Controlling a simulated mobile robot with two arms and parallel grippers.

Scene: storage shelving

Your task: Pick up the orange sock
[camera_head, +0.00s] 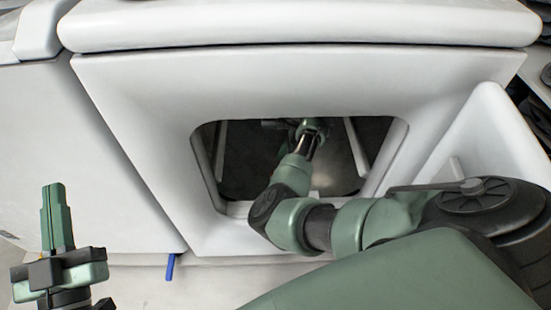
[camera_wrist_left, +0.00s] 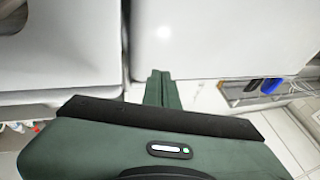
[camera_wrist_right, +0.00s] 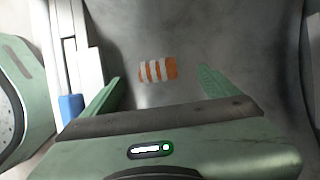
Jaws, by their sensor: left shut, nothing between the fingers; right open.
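The orange sock (camera_wrist_right: 158,70), with white stripes, lies on a grey surface in the right wrist view, beyond and between the open fingers of my right gripper (camera_wrist_right: 160,84). It is not between the fingertips as a grip; I cannot tell the exact distance. In the head view my right arm reaches into the square opening of a white bin, and its gripper is mostly hidden inside; the sock cannot be made out there. My left gripper (camera_head: 53,188) is shut and empty at the lower left of the head view, and it also shows in the left wrist view (camera_wrist_left: 161,78).
The white bin (camera_head: 130,85) has a thick rim around its opening, close about my right arm. Another white unit (camera_head: 60,130) stands to its left. A blue item (camera_head: 170,266) shows below the bin. Blue and black items lie in a rack (camera_wrist_left: 262,90) at right in the left wrist view.

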